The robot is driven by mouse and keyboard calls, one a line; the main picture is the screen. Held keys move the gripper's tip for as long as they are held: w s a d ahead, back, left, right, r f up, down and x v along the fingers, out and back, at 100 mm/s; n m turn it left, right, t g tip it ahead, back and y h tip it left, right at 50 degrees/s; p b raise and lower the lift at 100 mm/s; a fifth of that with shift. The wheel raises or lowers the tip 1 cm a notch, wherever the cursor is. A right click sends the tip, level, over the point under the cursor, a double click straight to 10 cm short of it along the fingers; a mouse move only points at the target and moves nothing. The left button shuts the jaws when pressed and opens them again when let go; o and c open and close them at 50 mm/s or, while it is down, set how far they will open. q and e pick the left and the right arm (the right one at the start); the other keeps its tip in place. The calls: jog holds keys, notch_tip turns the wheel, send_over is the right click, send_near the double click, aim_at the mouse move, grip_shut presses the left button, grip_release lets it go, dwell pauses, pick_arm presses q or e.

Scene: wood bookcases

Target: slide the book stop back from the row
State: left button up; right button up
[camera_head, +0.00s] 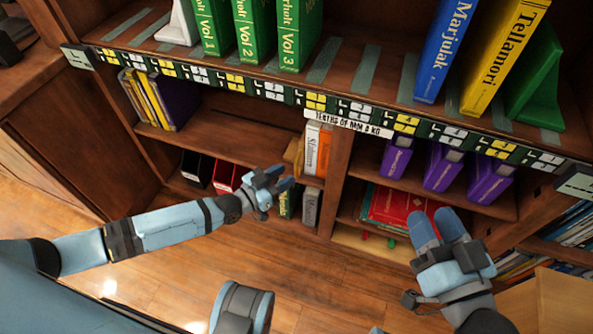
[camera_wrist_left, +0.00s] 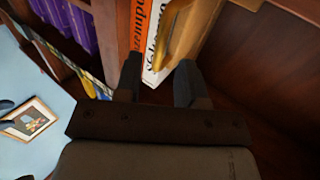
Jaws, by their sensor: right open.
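A yellow-gold book stop (camera_head: 296,155) stands at the left of a short row of books (camera_head: 319,150) on the middle shelf. In the left wrist view the gold stop (camera_wrist_left: 182,38) is curved and stands beside a white book (camera_wrist_left: 154,55) and an orange one (camera_wrist_left: 136,25). My left gripper (camera_head: 283,182) is in front of that shelf, just below and left of the stop. In its wrist view the fingers (camera_wrist_left: 159,82) are apart with nothing held; contact with the stop cannot be told. My right gripper (camera_head: 438,226) is open and empty, at the lower right before the bookcase.
The top shelf holds green books (camera_head: 253,30), a blue (camera_head: 446,50) and a yellow book (camera_head: 502,55), a green wedge (camera_head: 537,80) and a white wedge (camera_head: 179,24). An upright divider (camera_head: 337,172) stands right of the short row.

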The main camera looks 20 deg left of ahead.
aim_at(296, 174)
pick_arm(q)
jog(key=shift+b+x, duration=0.5)
jog(key=shift+x, duration=1.85)
pick_arm(e)
jog(key=shift+f+g, duration=0.5)
jog(key=shift+f, duration=0.55)
pick_arm(q)
grip_shut()
